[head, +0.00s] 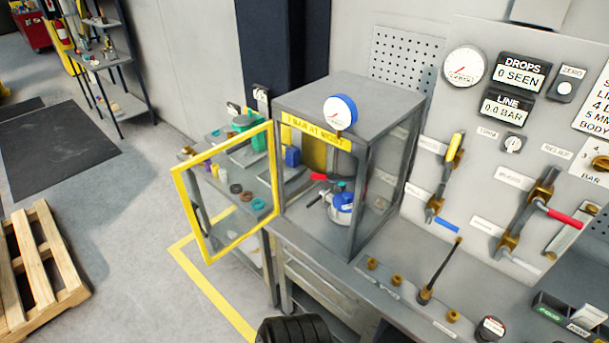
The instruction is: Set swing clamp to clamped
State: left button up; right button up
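A grey test cabinet (352,93) stands on the bench, and its yellow-framed door (190,215) is swung open to the left. Inside is a blue and silver valve unit (342,202) with a lever beside it. A small red-tipped part (320,177) shows at its upper left; it may be the swing clamp's handle. The clamp is too small and partly hidden to tell its position.
A panel with gauge (465,66), a blue-handled valve (437,205) and a red-handled valve (540,205) stands right of the cabinet. A lever fitting (425,295) stands upright on the bench front. A shelf with small parts (235,175) is behind the open door. A pallet (38,270) lies on the floor left.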

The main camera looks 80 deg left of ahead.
aim_at(336, 180)
jog(key=u, duration=0.75)
jog(key=i, duration=0.8)
jog(key=u, duration=1.2)
jog(key=i, duration=0.2)
jog(key=u, duration=0.05)
